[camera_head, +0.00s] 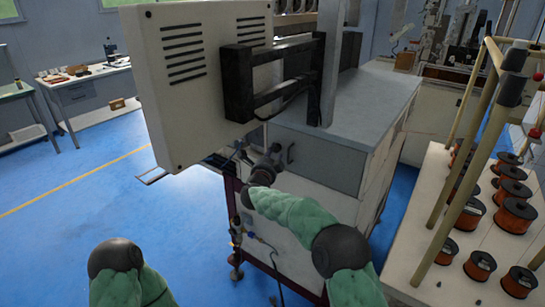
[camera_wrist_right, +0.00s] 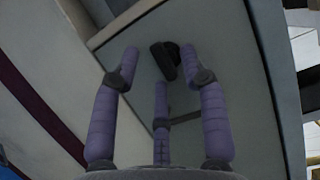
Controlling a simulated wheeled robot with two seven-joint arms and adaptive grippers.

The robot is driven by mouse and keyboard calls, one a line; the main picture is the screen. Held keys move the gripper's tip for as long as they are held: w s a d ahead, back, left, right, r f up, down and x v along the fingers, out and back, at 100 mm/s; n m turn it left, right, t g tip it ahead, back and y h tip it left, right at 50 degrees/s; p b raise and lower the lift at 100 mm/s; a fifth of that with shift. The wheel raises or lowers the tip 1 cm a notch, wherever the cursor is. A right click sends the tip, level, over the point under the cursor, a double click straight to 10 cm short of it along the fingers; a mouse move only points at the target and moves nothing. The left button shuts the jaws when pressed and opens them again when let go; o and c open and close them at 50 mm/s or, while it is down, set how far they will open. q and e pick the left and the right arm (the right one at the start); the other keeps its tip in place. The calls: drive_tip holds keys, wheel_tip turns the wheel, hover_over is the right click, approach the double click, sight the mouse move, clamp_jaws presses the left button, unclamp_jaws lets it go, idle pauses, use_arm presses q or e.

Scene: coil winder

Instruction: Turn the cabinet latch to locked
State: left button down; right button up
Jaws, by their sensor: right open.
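The cabinet latch (camera_wrist_right: 165,60) is a small dark knob-like piece on a grey cabinet door (camera_wrist_right: 222,75) in the right wrist view. It sits between and beyond the tips of my right gripper's fingers. My right gripper (camera_wrist_right: 160,78) has purple fingers spread apart with nothing held. I cannot tell whether any finger touches the latch. In the head view the right gripper (camera_head: 270,157) is in front of the cabinet (camera_head: 318,158), below the large beige box. A dark handle-like piece (camera_head: 290,152) shows beside it on the cabinet front. My left gripper is out of view.
A beige vented box (camera_head: 185,100) on a black bracket (camera_head: 240,85) overhangs just above the right gripper. A rack table with copper spools (camera_head: 515,215) stands close on the right. A workbench (camera_head: 95,90) is at the far left. The blue floor at left is clear.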

drive_tip(key=shift+w, duration=0.2)
clamp_jaws()
drive_tip(key=shift+w+a+r+n+g+h+p, duration=0.15)
drive_tip(key=shift+n+g+h+p, duration=0.75)
drive_tip(key=shift+n+p, duration=2.35)
drive_tip(key=shift+s+d+r+n+g+h+p, duration=0.25)
drive_tip(key=shift+n+g+p, duration=1)
drive_tip(key=shift+p, duration=3.9)
drive_tip(key=shift+w+a+r+n+g+h+p, duration=0.2)
drive_tip(key=shift+n+g+h+p, duration=0.8)
drive_tip(key=shift+n+p, duration=2.2)
drive_tip(key=shift+r+m+g+y+p, duration=0.1)
drive_tip(key=shift+m+g+y+p, duration=0.15)
drive_tip(key=shift+m+p, duration=0.7)
